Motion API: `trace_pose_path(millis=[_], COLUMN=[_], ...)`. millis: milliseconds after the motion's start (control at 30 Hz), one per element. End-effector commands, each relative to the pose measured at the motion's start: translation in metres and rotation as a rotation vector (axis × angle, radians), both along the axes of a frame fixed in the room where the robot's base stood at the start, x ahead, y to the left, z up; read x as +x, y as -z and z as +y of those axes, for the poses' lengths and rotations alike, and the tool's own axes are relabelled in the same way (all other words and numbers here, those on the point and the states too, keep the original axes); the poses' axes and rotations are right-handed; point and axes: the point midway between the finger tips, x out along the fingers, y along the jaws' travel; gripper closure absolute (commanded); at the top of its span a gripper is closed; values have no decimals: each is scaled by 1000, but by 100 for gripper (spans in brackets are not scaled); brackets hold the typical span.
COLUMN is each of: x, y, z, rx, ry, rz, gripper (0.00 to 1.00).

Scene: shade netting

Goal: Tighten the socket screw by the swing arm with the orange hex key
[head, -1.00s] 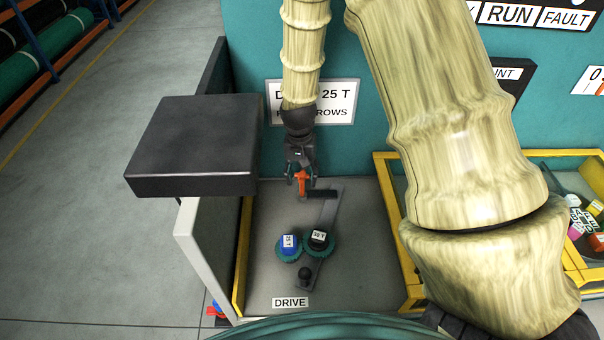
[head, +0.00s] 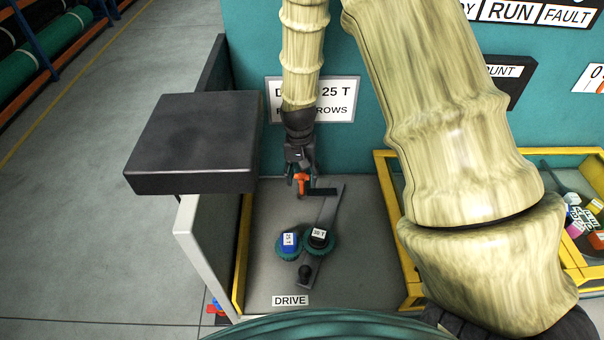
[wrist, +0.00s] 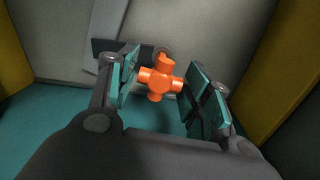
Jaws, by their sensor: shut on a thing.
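My gripper (head: 301,181) points down at the back of the drive bay, near the upper end of the swing arm. It is shut on the orange hex key (head: 300,186), which shows in the wrist view as an orange cross-shaped handle (wrist: 160,79) between the teal finger pads. The grey swing arm (head: 326,222) slants across the bay floor, and a dark bar (head: 322,191) lies across its upper end, right beside the key. The socket screw is hidden by the key and gripper; I cannot tell how the key's tip sits in it.
A blue-capped 25 T gear (head: 281,250) and a black-capped gear (head: 327,250) sit side by side, with a dark knob (head: 304,272) below. A dark box-like panel (head: 192,145) overhangs the left. A yellow-edged tray (head: 398,225) stands right. The front bay floor is clear.

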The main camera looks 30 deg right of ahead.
Motion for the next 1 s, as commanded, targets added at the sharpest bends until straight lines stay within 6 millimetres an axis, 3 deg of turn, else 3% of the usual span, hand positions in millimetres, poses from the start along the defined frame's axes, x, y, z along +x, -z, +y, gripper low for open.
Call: trace_pose_path(millis=[33, 167, 567, 767, 1000], x=[0, 0, 1, 2, 2], y=[0, 0, -3, -22, -60], z=[0, 0, 0, 1, 2], rx=[0, -1, 0, -1, -1], ry=[0, 0, 0, 0, 0], rz=[0, -1, -1, -3, -3], gripper=[49, 25, 25, 25, 25])
